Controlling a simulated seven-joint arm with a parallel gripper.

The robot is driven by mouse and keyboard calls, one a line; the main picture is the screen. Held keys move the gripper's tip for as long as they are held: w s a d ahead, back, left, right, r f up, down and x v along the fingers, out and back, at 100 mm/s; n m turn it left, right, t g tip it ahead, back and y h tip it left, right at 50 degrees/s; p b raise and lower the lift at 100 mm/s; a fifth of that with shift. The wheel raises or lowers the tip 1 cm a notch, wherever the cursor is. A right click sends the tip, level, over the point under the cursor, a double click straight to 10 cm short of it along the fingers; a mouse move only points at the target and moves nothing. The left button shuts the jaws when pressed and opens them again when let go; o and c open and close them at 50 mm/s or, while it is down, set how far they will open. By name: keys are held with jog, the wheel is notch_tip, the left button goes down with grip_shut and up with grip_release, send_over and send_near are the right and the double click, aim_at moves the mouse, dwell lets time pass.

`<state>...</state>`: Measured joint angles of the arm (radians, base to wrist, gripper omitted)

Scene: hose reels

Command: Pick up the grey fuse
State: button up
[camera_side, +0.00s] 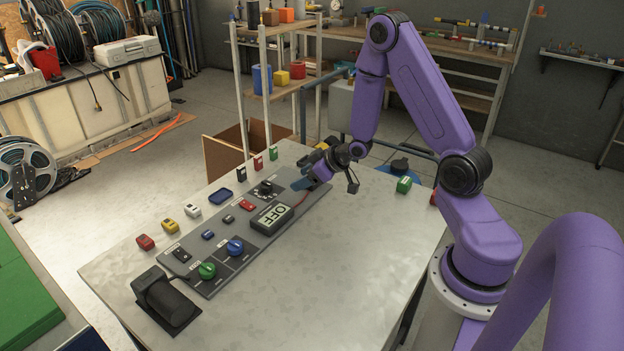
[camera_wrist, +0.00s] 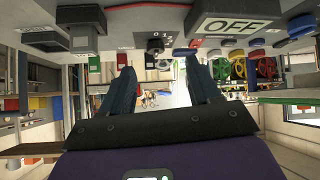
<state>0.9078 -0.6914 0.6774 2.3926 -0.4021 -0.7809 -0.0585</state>
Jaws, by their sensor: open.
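My gripper (camera_side: 305,184) is at the panel's far right end, away from the pale fuse. In the wrist view my gripper (camera_wrist: 162,76) shows two spread fingers with nothing between them.
The grey panel (camera_side: 207,287) carries an OFF block (camera_side: 271,216), a green knob (camera_side: 207,270) and a blue knob (camera_side: 235,246). A black device (camera_side: 167,298) stands at its near end. The table's right side is mostly clear.

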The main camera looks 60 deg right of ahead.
jog(key=d+m+t, duration=0.1)
jog(key=d, duration=0.2)
jog(key=d+f+m+h, duration=0.1)
jog(key=d, duration=0.2)
jog(key=s+d+f+m+t, duration=0.1)
jog(key=d, duration=0.1)
jog(key=shift+d+t+h, duration=0.3)
jog(key=shift+d, duration=0.1)
jog(key=shift+d+f, duration=0.1)
jog(key=shift+d, duration=0.05)
jog(key=shift+x, duration=3.6)
jog(key=c, duration=1)
